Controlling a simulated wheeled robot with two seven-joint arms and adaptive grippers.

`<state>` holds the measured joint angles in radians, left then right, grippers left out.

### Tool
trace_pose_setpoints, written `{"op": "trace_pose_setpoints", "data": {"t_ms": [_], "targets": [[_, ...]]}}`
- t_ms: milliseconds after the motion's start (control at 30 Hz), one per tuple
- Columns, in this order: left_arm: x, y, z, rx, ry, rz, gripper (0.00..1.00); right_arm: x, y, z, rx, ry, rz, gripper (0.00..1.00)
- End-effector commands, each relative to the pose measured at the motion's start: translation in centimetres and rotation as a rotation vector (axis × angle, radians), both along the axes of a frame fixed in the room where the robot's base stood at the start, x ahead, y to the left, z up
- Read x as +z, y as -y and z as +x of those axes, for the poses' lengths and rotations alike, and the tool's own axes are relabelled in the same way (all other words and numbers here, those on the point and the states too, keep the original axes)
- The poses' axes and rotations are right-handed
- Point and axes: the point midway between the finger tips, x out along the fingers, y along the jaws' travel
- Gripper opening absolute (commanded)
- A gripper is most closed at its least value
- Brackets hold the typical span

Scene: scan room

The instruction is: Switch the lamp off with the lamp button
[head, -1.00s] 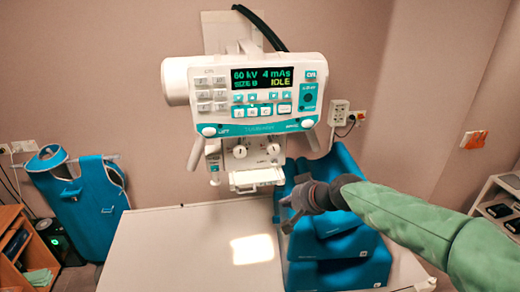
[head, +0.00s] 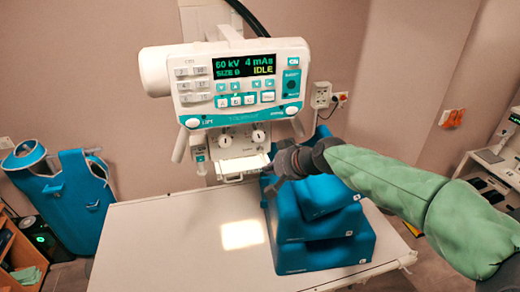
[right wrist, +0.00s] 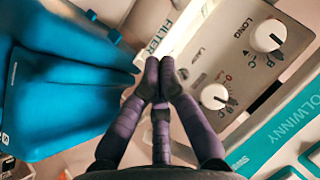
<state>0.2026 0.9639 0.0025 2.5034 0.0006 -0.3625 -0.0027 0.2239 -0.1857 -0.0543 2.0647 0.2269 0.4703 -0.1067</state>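The lamp housing (head: 240,150) hangs under the X-ray control head and has two white dials on its front. A bright rectangle of light (head: 244,234) lies on the table below, so the lamp is lit. In the right wrist view the housing's front panel (right wrist: 235,65) fills the right side. It shows a small "LAMP" label, with a small round spot, probably the lamp button (right wrist: 183,73), close to my fingertips. My right gripper (head: 275,168) is at the housing's right side; in the wrist view its fingers (right wrist: 159,75) are together and empty. Contact cannot be told. My left gripper is out of view.
The control head (head: 240,85) reads "IDLE" above the housing. Blue stepped foam blocks (head: 320,250) stand on the white table (head: 160,240) beneath my right arm. A blue apron (head: 65,205) hangs at the left. The table's left part is clear.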

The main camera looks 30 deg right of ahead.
Motion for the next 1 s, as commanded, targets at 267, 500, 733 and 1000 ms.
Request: {"op": "trace_pose_setpoints", "data": {"t_ms": [267, 500, 733, 1000], "targets": [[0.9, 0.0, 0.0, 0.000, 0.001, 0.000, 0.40, 0.0, 0.8, 3.5, 0.002, -0.003, 0.001, 0.00], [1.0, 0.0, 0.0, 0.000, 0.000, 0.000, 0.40, -0.1, 1.3, 5.7, 0.001, -0.002, 0.000, 0.00], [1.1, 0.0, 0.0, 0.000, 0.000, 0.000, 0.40, -0.1, 1.5, 6.3, 0.000, -0.001, 0.001, 0.00], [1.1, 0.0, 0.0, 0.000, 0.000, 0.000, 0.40, -0.1, 1.5, 6.3, 0.000, -0.001, 0.001, 0.00]]}}
